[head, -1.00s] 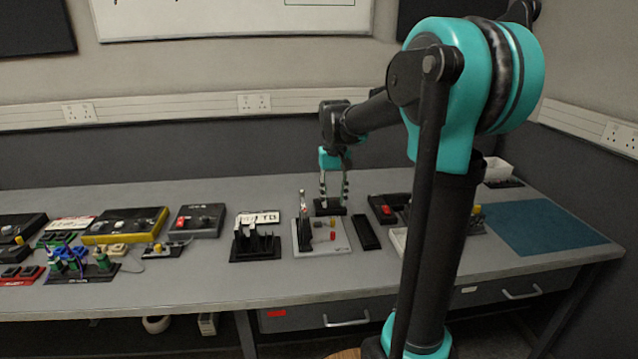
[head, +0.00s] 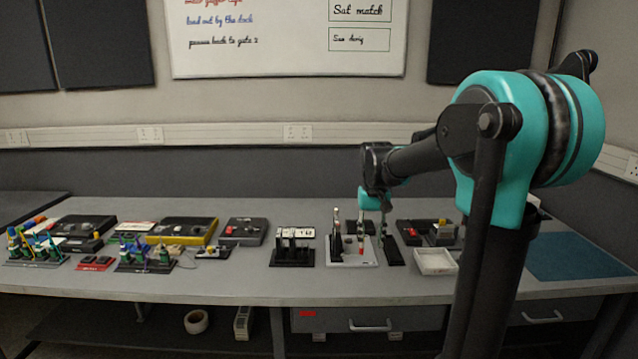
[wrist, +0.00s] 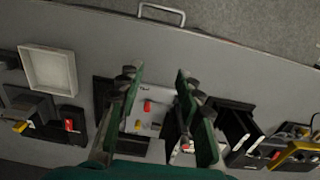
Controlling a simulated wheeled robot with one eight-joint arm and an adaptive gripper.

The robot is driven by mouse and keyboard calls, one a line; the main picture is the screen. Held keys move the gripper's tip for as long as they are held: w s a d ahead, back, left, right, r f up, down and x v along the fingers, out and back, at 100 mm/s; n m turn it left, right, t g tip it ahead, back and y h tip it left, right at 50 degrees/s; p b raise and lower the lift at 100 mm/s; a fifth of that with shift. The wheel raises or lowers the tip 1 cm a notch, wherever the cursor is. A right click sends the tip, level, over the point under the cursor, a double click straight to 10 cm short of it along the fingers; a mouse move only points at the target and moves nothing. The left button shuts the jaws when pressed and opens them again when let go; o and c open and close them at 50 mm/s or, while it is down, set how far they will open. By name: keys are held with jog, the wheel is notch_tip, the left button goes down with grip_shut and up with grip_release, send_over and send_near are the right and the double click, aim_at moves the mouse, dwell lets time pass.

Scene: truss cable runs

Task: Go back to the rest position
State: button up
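My gripper (head: 373,236) hangs pointing down over the bench, above the right part of a light grey board (head: 352,262). In the wrist view, the two green fingers of my gripper (wrist: 158,75) are spread apart with nothing held between them. The grey board (wrist: 155,125), with a small red piece (wrist: 148,106) on it, shows below and between them. My arm reaches in from the right in the head view. The exact height of the fingertips above the board is hard to tell.
A black slotted rack (head: 292,256) stands left of the board. A white tray (head: 436,262) and a dark box (head: 441,232) stand to the right. Several devices and cable fixtures fill the left bench. A teal mat (head: 575,256) lies at the far right, clear.

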jog(key=s+d+f+t, duration=0.2)
jog(key=s+f, duration=0.6)
jog(key=s, duration=0.2)
jog(key=s+d+f+t, duration=0.2)
jog(key=s+f, duration=0.6)
jog(key=s, duration=0.3)
jog(key=shift+r, duration=0.1)
dwell(0.5)
